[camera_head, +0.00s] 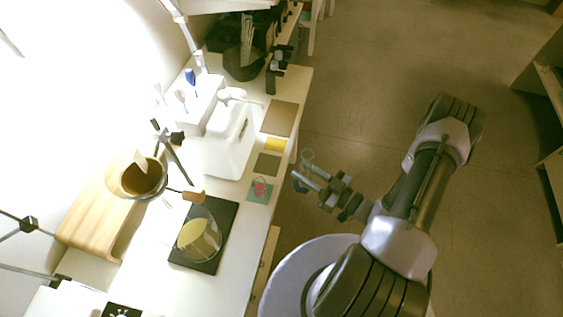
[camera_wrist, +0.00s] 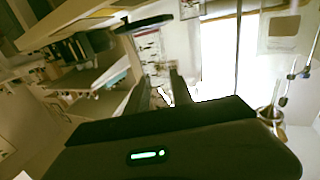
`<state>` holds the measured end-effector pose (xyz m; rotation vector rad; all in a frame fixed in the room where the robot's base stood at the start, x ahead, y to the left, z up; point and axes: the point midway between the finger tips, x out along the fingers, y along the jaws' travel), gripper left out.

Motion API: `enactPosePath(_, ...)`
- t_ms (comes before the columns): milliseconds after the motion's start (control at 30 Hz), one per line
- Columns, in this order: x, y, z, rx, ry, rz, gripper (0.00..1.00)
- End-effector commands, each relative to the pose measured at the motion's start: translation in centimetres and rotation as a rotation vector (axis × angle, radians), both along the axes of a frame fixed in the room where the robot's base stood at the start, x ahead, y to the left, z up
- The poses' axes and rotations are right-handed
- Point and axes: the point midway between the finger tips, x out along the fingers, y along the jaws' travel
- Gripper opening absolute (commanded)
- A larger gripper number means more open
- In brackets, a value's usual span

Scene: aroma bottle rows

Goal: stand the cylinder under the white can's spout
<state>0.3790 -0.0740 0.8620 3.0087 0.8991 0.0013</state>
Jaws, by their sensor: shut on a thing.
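The clear cylinder is in my gripper (camera_head: 305,173), off the right edge of the bench. Its clear rim (camera_head: 307,156) shows above the fingers and its blue base below them. My gripper is shut on it. In the wrist view a dark round disc (camera_wrist: 145,24), apparently the cylinder's base, shows beyond the fingers; the clear body is hard to make out there.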

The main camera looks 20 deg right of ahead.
Motion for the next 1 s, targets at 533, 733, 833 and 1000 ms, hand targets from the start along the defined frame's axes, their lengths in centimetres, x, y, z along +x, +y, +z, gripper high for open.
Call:
enactPosePath(533,12.5,7.0,-1.6,-0.003,-0.002,0.011,0.0)
enactPosePath(733,14.1,7.6,-2.4,0.0,0.001,0.005,0.0)
enactPosePath(833,14.0,7.6,-4.5,0.0,0.001,0.005,0.0)
enactPosePath(1000,14.0,7.6,-5.1,-0.001,0.001,0.005,0.0)
